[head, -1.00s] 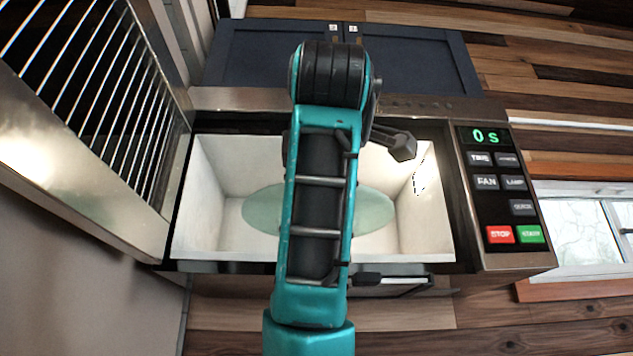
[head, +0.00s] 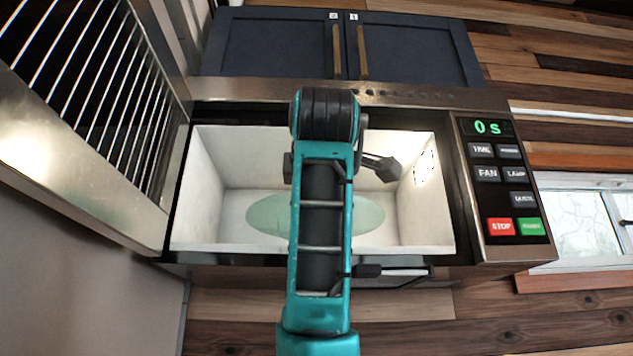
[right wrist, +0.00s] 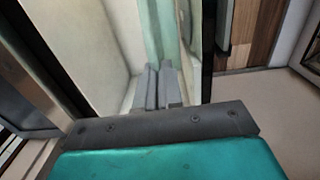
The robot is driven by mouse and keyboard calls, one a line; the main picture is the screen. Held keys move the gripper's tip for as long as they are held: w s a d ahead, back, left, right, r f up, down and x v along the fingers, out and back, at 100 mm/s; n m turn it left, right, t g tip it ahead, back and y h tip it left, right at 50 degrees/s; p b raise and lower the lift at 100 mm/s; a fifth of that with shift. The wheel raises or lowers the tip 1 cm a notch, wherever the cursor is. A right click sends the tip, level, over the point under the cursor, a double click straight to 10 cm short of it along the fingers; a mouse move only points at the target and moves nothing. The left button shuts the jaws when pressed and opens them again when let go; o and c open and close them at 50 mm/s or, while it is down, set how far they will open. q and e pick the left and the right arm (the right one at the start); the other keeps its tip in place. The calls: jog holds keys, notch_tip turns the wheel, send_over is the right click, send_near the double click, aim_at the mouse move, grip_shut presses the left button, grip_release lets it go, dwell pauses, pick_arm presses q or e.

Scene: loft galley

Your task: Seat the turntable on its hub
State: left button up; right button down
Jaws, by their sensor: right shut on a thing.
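The turntable (head: 365,215) is a pale green glass disc inside the open white microwave cavity (head: 420,225). My right arm crosses in front of it in the head view and hides its middle. My right gripper (right wrist: 163,85) is shut on the turntable's rim in the right wrist view, where the glass (right wrist: 160,30) runs up from between the fingers. The hub is hidden in both views. I cannot tell whether the disc touches the cavity floor. My left gripper is not in view.
The microwave door (head: 85,110), with a barred window, stands open at the left. The control panel (head: 503,190), reading 0 s, is at the right. The cavity's side walls leave some room on both sides of the disc. Dark blue cabinet doors (head: 420,50) are above.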

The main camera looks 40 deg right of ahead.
jog(key=shift+p+x, duration=0.75)
jog(key=shift+x, duration=1.85)
jog(key=shift+w+d+r+p, duration=0.1)
jog(key=shift+w+d+p, duration=0.25)
jog(key=shift+w+d, duration=0.15)
jog(key=shift+p+x, duration=0.45)
jog(key=shift+x, duration=0.6)
jog(key=shift+p+x, duration=0.5)
jog(key=shift+x, duration=0.55)
jog(key=shift+w+d+p, duration=0.4)
jog(key=shift+w+d, duration=0.05)
jog(key=shift+w, duration=0.1)
jog(key=shift+w+d+p, duration=0.4)
jog(key=shift+w+d, duration=0.05)
jog(key=shift+w, duration=0.05)
jog(key=shift+f+b, duration=0.8)
jog(key=shift+f, duration=0.25)
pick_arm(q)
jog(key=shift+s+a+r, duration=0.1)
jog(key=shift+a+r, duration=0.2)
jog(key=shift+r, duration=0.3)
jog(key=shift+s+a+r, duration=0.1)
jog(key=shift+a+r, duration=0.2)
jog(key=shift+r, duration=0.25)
